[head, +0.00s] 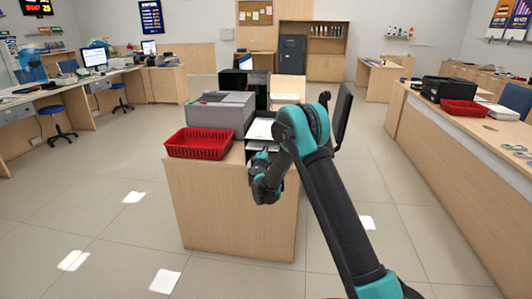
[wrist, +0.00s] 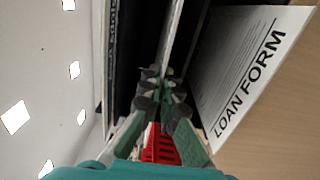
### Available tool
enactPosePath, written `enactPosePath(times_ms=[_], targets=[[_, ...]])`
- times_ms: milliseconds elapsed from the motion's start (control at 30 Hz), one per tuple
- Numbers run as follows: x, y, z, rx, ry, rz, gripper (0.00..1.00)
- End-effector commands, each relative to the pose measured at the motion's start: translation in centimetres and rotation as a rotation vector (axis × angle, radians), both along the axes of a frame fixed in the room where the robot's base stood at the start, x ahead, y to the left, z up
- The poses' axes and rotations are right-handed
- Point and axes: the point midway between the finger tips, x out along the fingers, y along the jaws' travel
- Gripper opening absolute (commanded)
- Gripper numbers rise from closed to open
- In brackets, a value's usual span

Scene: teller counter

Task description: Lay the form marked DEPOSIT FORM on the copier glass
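My gripper (head: 265,185) is at the front face of the wooden cabinet, just below its top. In the wrist view its fingertips (wrist: 162,95) are close together on a thin pale sheet (wrist: 172,40), seen edge-on, so I cannot read its marking. A sheet marked LOAN FORM (wrist: 245,70) stands to the right of the fingers, apart from them. Left of the fingers is a dark panel edge with pale lettering (wrist: 111,45), too oblique to read. No DEPOSIT FORM marking is readable. A grey machine (head: 222,108), probably the copier, stands on the cabinet; no glass can be made out.
A red basket (head: 198,144) sits at the cabinet's front left corner. White paper (head: 260,128) lies right of the grey machine. A long counter (head: 455,150) at right holds a black machine and another red basket (head: 463,108). The tiled floor left of the cabinet is clear.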

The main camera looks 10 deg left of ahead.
Motion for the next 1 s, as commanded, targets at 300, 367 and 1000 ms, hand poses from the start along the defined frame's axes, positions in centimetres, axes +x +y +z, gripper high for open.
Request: enactPosePath(times_ms=[300,367,1000], targets=[[-3.7,0.2,1.4,0.000,0.000,0.002,0.00],[-4.5,0.2,1.6,0.000,0.000,0.002,0.00],[-12.7,0.5,4.5,0.000,0.000,0.002,0.00]])
